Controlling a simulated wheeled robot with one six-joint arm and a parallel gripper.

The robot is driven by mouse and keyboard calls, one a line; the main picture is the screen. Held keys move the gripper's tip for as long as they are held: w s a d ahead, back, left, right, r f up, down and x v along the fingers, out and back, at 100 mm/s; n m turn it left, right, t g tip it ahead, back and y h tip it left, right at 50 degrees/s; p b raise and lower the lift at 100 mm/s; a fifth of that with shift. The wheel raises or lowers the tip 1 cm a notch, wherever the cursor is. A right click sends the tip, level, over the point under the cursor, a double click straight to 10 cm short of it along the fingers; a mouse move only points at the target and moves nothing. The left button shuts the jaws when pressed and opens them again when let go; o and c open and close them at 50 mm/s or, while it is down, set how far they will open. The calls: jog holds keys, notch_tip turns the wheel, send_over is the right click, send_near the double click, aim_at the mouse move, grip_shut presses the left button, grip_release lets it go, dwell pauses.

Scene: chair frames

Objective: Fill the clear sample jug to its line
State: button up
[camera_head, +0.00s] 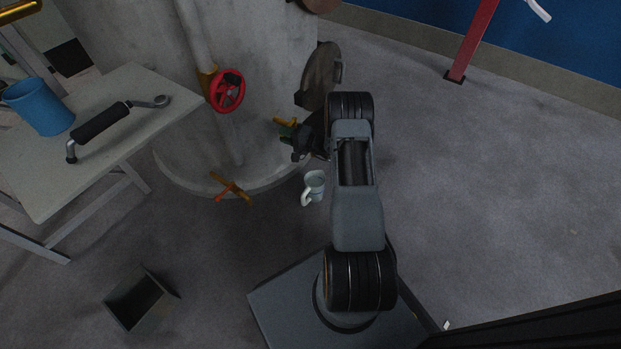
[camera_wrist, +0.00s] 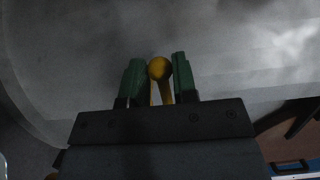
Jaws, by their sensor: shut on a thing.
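The clear sample jug (camera_head: 316,184) stands upright below my gripper, close to the foot of the large grey tank (camera_head: 263,90). Its handle points to the lower left; I cannot make out its line or the liquid level. My gripper (camera_head: 288,134) is at the tank's side, with its green fingers (camera_wrist: 159,78) closed around a yellow lever with a round knob (camera_wrist: 159,68). The lever's yellow end (camera_head: 283,121) shows just past the fingers in the head view. The outlet itself is hidden by my gripper and arm.
A table (camera_head: 150,90) holds a blue cup (camera_head: 39,106) and a crank (camera_head: 104,121). A dark open box (camera_head: 138,302) lies lower left.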

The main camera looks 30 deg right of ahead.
jog(key=shift+v, duration=1.45)
jog(key=shift+d, duration=0.1)
jog(key=shift+s+d+b, duration=0.35)
jog(key=shift+s+d, duration=0.1)
jog(key=shift+d, duration=0.35)
jog(key=shift+s+d+b, duration=0.35)
jog(key=shift+s+d, duration=0.1)
jog(key=shift+d, duration=0.4)
jog(key=shift+d, duration=0.1)
jog(key=shift+s+d+b, duration=0.2)
jog(key=shift+d+b, duration=0.2)
jog(key=shift+d, duration=0.2)
jog(key=shift+w+a, duration=0.1)
jog(key=shift+a, duration=0.05)
dwell(3.1)
